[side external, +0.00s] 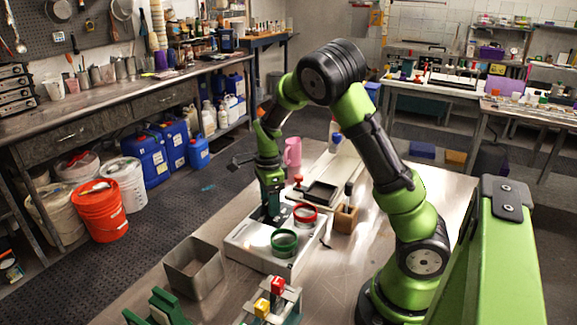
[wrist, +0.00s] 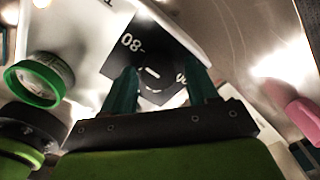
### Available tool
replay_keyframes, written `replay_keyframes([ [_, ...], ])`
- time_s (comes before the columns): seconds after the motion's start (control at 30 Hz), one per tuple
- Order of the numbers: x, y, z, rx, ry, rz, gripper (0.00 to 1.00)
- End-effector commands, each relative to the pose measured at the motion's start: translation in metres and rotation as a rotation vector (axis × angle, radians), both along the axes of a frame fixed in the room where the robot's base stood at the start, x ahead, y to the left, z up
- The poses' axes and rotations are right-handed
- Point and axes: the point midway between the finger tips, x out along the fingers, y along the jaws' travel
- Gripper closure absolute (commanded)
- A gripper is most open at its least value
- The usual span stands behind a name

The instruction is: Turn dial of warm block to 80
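The warm block (side external: 243,241) is a pale box on the steel table in the side view, with a green-ringed round piece (side external: 284,243) and a red-ringed one (side external: 305,214) on top. My gripper (side external: 272,214) points down over its far left part. In the wrist view, the two green fingers of my gripper (wrist: 162,82) stand apart over a black dial panel (wrist: 147,48). The panel shows an upside-down "80" at left, a second number partly hidden by the right finger, and a short white curved mark between. The dial's pointer and contact with the fingers cannot be made out.
An open metal bin (side external: 193,268) stands left of the block. A wooden holder (side external: 346,218) stands to its right, and a black tray (side external: 321,193) and a pink mug (side external: 292,153) behind. A rack with red and yellow tops (side external: 270,298) is in front.

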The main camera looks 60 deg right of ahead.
Motion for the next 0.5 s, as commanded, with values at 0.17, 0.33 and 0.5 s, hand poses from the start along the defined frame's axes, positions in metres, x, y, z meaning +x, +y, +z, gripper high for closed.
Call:
replay_keyframes([
  [0.17,0.0,0.0,-0.001,0.0,0.001,0.003,0.35],
  [0.33,0.0,0.001,0.001,-0.001,0.001,0.004,0.35],
  [0.5,0.001,0.001,0.02,0.0,-0.004,0.005,0.35],
])
